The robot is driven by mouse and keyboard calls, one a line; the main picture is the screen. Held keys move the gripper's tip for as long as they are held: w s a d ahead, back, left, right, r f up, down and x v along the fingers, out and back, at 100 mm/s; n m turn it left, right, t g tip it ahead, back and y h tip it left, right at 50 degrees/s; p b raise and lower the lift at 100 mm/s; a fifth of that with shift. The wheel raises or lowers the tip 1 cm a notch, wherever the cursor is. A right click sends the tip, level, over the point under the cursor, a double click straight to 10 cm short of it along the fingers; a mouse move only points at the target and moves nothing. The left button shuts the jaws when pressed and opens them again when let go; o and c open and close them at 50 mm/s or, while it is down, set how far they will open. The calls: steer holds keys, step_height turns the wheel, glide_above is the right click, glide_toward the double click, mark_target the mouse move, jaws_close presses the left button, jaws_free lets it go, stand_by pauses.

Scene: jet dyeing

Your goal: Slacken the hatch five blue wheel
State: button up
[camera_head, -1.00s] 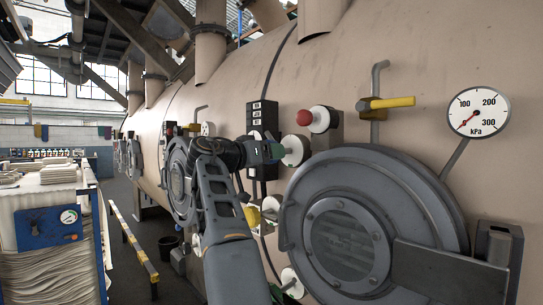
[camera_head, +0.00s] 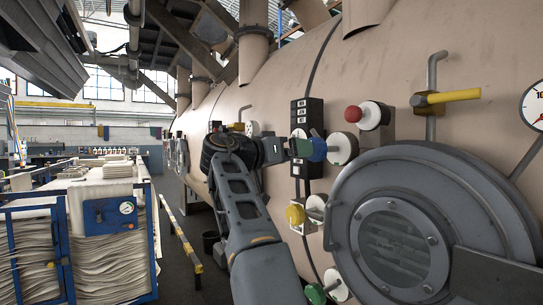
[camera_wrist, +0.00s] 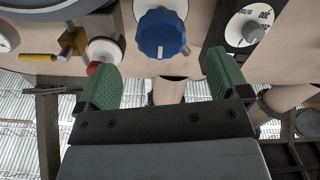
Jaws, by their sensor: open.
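The blue wheel (camera_wrist: 162,33) is a ribbed knob with a white mark, mounted on a pale round base on the tan vessel wall. In the head view the blue wheel (camera_head: 318,149) is partly covered by my gripper (camera_head: 301,148). In the wrist view my gripper (camera_wrist: 162,76) is open, with one green finger toward each side and nothing between them. The wheel lies just beyond the fingertips, roughly centred between them. I see no clear contact. No hatch number is readable.
A red knob (camera_head: 353,114), a yellow-handled valve (camera_head: 445,97) and a yellow knob (camera_head: 295,214) sit close around the wheel. A black labelled panel (camera_head: 307,112) is behind. The large round hatch (camera_head: 430,190) stands at right. A blue-framed cart (camera_head: 62,245) is at left.

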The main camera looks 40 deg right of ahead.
steer(key=a, duration=0.6)
steer(key=shift+w+a, duration=0.2)
steer(key=shift+a, duration=0.05)
stand_by(0.3)
steer(key=w+a+f+n+t+y+p, duration=0.15)
steer(key=w+f+n+t+y, duration=0.35)
steer(key=w+f+n, duration=0.65)
steer(key=s+a+f+n+t+y+p, duration=0.1)
steer(key=s+a+f+n+y+p, duration=0.2)
steer(key=f, duration=0.4)
steer(key=s+a+f+n+y+p, duration=0.1)
steer(key=s+a+f+y, duration=0.25)
steer(key=f, duration=0.35)
steer(key=s+a+f+y+p, duration=0.3)
steer(key=s+a+p, duration=0.2)
steer(key=s, duration=0.3)
steer(key=s+a+f+g+y+p, duration=0.1)
steer(key=s+a+f+y+p, duration=0.2)
steer(key=s+a+p, duration=0.2)
steer(key=s, duration=0.3)
steer(key=shift+s+n+y, duration=0.25)
steer(key=shift+n+y, duration=0.1)
steer(key=shift+a, duration=0.1)
